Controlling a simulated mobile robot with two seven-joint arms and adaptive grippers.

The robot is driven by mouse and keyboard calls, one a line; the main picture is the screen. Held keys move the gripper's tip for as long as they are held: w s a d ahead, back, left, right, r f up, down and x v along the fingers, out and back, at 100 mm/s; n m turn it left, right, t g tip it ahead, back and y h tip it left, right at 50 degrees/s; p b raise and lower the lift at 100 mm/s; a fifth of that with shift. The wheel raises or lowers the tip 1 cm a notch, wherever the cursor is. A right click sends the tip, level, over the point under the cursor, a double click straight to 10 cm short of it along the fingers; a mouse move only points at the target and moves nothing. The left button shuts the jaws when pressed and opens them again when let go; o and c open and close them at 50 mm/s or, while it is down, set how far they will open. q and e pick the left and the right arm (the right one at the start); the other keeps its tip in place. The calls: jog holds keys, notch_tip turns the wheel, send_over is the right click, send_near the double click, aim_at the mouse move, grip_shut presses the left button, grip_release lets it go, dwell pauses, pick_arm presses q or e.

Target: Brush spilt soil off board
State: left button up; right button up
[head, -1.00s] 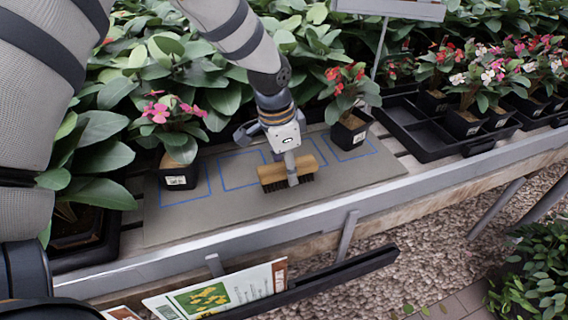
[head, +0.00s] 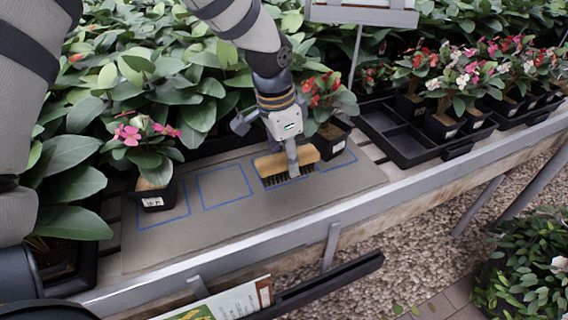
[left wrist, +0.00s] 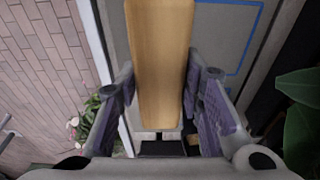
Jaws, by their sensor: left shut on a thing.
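A brush with a wooden back (head: 287,160) and dark bristles is over the right part of the grey board (head: 240,222). Its bristles point down at the third blue outlined square; I cannot tell whether they touch the board. My left gripper (head: 293,163) is shut on the brush and hides part of it. In the left wrist view the wooden back (left wrist: 160,60) runs between the fingers of the left gripper (left wrist: 161,95). I can make out no spilt soil on the board. My right gripper is not in view.
A potted pink flower (head: 153,180) stands at the board's left, and a potted red flower (head: 325,110) at its right, close to the brush. A black tray (head: 410,140) lies further right. Dense leafy plants crowd behind. The board's front is clear.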

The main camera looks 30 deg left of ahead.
pick_arm(q)
jog(key=shift+s+r, duration=0.1)
jog(key=shift+r, duration=1.5)
jog(key=shift+d, duration=0.1)
